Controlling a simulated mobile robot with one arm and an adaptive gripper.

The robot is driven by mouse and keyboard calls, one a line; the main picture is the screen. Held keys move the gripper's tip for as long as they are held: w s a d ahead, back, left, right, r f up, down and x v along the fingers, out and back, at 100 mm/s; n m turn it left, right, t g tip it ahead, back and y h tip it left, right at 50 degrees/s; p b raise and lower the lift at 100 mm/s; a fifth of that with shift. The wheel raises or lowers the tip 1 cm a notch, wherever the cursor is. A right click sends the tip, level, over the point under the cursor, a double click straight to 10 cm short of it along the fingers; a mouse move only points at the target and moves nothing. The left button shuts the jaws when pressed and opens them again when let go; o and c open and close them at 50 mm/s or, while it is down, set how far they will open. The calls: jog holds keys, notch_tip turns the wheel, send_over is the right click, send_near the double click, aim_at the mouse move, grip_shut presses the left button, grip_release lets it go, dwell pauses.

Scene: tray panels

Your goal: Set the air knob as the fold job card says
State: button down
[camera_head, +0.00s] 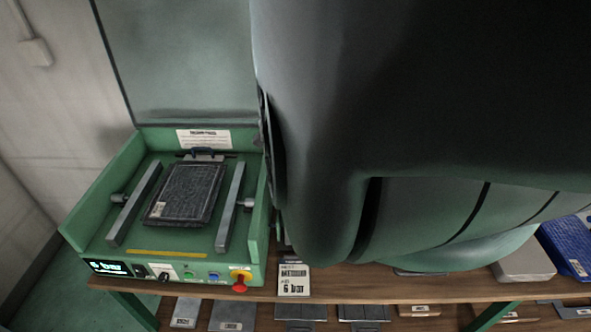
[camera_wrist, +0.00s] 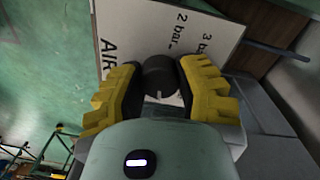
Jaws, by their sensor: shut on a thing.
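In the wrist view, my gripper (camera_wrist: 160,67) has its two yellow fingers closed on the sides of a round black air knob (camera_wrist: 158,78). A pale line shows on the knob at its lower edge. The knob sits on a white scale plate (camera_wrist: 145,25) with "AIR", "2 bar" and "3 bar" printed sideways; the fingers hide other marks. In the head view, my arm hides my gripper and this knob. The fold job card (camera_head: 293,281) stands at the bench front and reads "6 bar" in its lower line. A lit display (camera_head: 108,267) appears to read "6 bar".
The green machine (camera_head: 87,206) at left holds a dark textured panel (camera_head: 187,193) between two grey bars (camera_head: 134,204). A red button (camera_head: 240,287) is on its front. The wooden bench (camera_head: 400,288) runs right, with several labelled plates on the shelf below.

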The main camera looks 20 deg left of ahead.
jog(key=shift+a, duration=0.1)
jog(key=c, duration=0.6)
grip_release()
jog(key=shift+o, duration=0.2)
jog(key=shift+r, duration=0.1)
notch_tip(320, 180, up, 9)
jog(key=shift+w+a+r, duration=0.15)
jog(key=shift+r, duration=1.2)
